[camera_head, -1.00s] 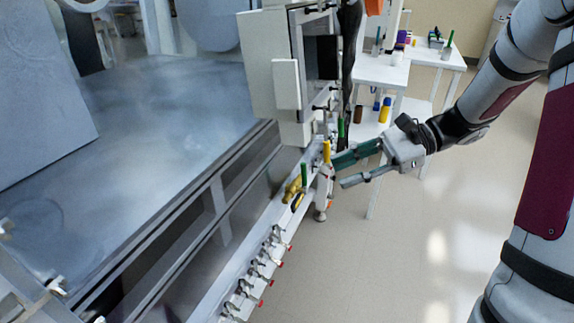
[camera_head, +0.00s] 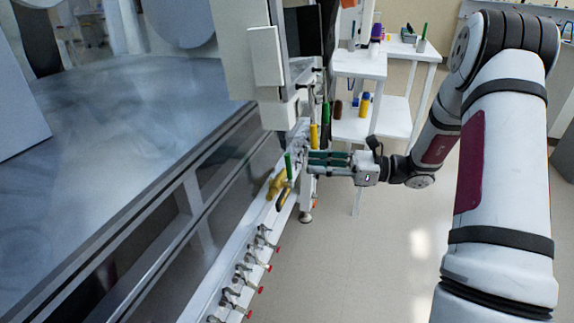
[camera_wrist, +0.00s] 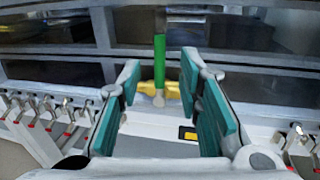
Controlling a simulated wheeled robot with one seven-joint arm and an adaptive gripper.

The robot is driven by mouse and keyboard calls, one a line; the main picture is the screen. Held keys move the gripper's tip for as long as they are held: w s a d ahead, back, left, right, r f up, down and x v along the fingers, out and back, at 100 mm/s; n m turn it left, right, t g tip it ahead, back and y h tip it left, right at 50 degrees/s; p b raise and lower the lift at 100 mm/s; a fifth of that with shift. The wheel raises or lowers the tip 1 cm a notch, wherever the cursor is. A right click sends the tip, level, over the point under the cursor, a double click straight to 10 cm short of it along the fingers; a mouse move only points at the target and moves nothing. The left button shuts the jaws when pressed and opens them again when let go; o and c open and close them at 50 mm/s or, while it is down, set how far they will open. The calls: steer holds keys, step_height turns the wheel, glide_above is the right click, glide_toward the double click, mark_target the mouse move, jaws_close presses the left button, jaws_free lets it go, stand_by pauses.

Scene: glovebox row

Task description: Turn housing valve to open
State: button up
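A yellow valve body (camera_head: 276,186) with an upright green handle (camera_head: 288,166) sits on the white rail along the front of the glovebox. In the wrist view the green handle (camera_wrist: 159,62) stands upright in front of the yellow body (camera_wrist: 147,88), seen through the gap between my fingers. My gripper (camera_head: 309,160) points left at the rail, a little right of the green handle. In the wrist view my gripper (camera_wrist: 168,92) is open, with its two teal finger pads apart and nothing held. I see no contact with the handle.
A yellow handle (camera_head: 313,137) and another green handle (camera_head: 326,115) stand on the rail just behind my gripper. Several small red-tipped taps (camera_head: 253,265) line the rail toward the front. A white table (camera_head: 362,62) stands behind. The floor (camera_head: 385,255) at right is clear.

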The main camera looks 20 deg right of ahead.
mark_target(288, 162)
steer(key=b+x, duration=0.1)
steer(key=x, duration=0.6)
steer(key=shift+w+a, duration=0.15)
steer(key=shift+a, duration=0.15)
jaws_close()
